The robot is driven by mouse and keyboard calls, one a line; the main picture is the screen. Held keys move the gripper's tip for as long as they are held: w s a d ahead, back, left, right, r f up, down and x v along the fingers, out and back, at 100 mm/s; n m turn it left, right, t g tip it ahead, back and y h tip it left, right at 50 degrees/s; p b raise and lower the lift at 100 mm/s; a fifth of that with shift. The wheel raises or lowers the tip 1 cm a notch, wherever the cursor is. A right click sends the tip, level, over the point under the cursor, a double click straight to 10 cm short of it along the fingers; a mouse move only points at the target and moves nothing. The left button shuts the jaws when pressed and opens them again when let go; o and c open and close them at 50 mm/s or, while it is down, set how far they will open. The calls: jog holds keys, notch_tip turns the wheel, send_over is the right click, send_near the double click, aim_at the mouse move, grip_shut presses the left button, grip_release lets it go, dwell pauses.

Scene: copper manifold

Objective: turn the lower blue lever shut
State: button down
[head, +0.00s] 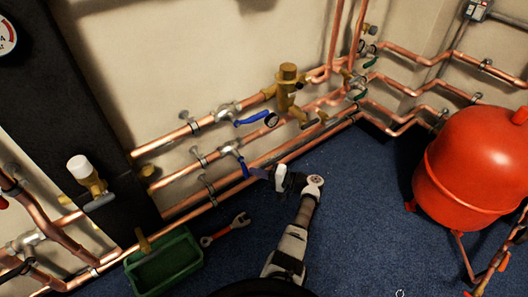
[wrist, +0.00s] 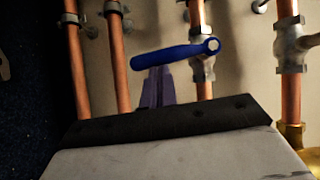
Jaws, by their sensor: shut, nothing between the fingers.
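The lower blue lever (head: 243,167) is on a valve on the middle copper pipe and points downward, across that pipe's line. In the wrist view the blue lever (wrist: 172,56) reaches left from its pivot bolt, roughly crosswise to its pipe. My gripper (head: 263,173) is just right of the lever's lower end. In the wrist view my gripper's fingers (wrist: 158,76) are together and empty, right at the lever's handle. I cannot tell whether they touch it. The upper blue lever (head: 252,119) lies nearly along the upper pipe.
Copper pipes run along the wall above and below the lever. A green crate (head: 187,252) and a red wrench (head: 225,230) lie on the blue carpet to the left. A red tank (head: 475,155) stands at the right. The carpet between is clear.

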jog(key=shift+s+a+f+m+y, duration=0.3)
jog(key=shift+a+m+y, duration=0.1)
jog(key=shift+m, duration=0.2)
dwell(0.3)
